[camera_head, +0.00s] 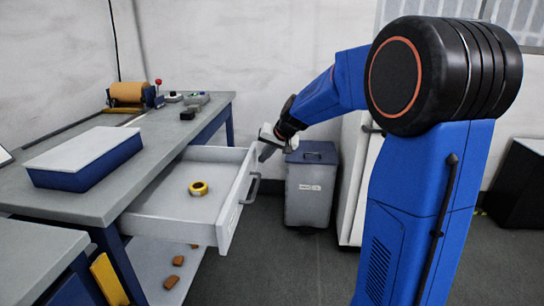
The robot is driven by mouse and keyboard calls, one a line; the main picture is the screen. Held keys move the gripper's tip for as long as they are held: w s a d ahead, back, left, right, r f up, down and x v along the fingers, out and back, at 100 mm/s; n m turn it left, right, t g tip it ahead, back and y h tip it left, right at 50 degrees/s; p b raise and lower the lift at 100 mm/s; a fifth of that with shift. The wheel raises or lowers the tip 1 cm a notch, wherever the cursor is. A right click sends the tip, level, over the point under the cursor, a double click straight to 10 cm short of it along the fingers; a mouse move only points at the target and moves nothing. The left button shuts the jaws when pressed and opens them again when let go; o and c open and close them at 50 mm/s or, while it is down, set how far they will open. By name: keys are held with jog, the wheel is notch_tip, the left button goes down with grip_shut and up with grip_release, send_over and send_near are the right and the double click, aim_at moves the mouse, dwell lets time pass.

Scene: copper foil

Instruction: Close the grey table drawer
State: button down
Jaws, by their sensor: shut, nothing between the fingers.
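The grey table (100,195) stands at the left. Its drawer (160,203) is pulled out to the right and stands open. The drawer has a pale front panel (235,207) with a dark handle (249,189). A yellow tape roll (198,188) lies inside the drawer. My gripper (264,155) is shut and empty at the far upper end of the drawer front, just above and beyond the handle. I cannot tell whether it touches the panel.
A blue box with a white lid (85,160) lies on the table. A copper-coloured roll (127,92) stands at its back. A grey bin (309,190) stands behind my gripper, beside a white cabinet (355,190). Brown blocks (172,282) lie below the drawer. Floor right of the drawer is clear.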

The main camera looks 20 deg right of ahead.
jog(key=shift+w+a, duration=0.2)
jog(key=shift+a, duration=0.15)
jog(key=shift+a, duration=0.1)
send_over(195, 165)
jog(key=d, duration=0.1)
jog(key=shift+s+d, duration=0.1)
jog(key=shift+s, duration=0.15)
jog(key=shift+w+a+r, duration=0.1)
jog(key=shift+w+a, duration=0.2)
jog(key=shift+a, duration=0.25)
